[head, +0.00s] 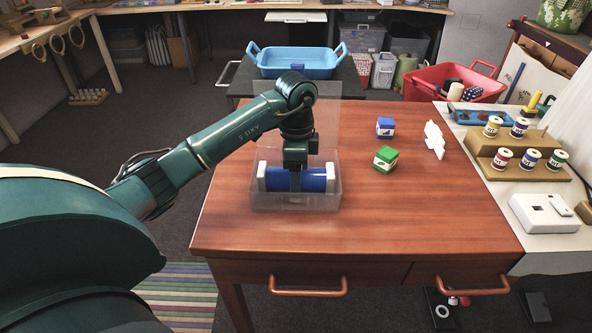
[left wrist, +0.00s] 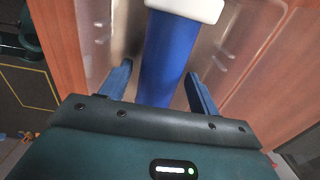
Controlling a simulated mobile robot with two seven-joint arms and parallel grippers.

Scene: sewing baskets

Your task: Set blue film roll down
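The blue film roll (head: 313,180) has white end caps and lies sideways inside a clear plastic box (head: 293,203) near the left side of the wooden table. My left gripper (head: 295,181) points down into the box at the roll's middle. In the left wrist view the blue roll (left wrist: 166,60) runs between the two blue fingers (left wrist: 160,88), which stand apart, one on each side, with a gap visible at the left finger. The roll's underside is hidden. My right gripper is in neither view.
A blue-labelled box (head: 385,127), a green box (head: 385,159) and a white upright piece (head: 434,140) stand right of the clear box on the table (head: 400,215). Thread spools on a stand (head: 519,166) are further right. A blue tray (head: 297,62) is behind. The table's front is clear.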

